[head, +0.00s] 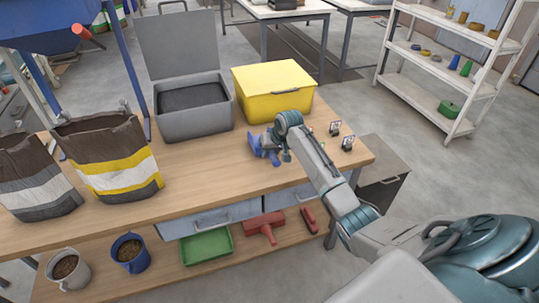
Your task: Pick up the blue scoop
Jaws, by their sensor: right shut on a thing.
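The blue scoop (255,143) is near the right part of the wooden workbench, in front of the yellow bin. My right gripper (271,148) reaches in from the right and is shut on the blue scoop. The gripper and wrist hide part of the scoop. I cannot tell whether the scoop touches the bench top or hangs just above it. My left gripper is not in view.
A lidded yellow bin (290,105) and an open grey bin (187,124) stand behind the scoop. Two striped bags (110,180) stand at the left. Two small black-and-white items (347,143) are at the right. The bench's front middle (205,180) is clear.

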